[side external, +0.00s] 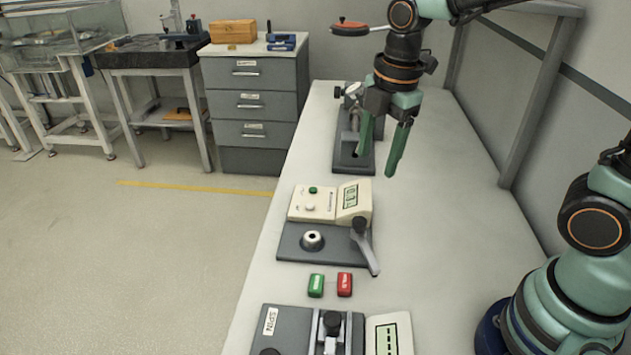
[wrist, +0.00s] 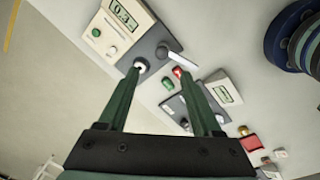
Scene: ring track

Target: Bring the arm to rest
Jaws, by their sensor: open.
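My gripper (side external: 379,160) hangs above the bench (side external: 445,235) in the side external view, its green fingers spread apart and pointing down. Nothing shows between the fingers. In the wrist view my gripper (wrist: 158,72) is also open and empty, with a clear gap between the fingertips. The fingers are apart from the devices below. The far part of my arm runs out of the top of the side external view.
A dark-based fixture (side external: 353,160) stands behind my fingers. Nearer are a cream display unit (side external: 320,203) with a lever (side external: 363,245), green (side external: 316,285) and red (side external: 345,284) blocks, and a second instrument (side external: 388,335). The bench's right side is mostly clear.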

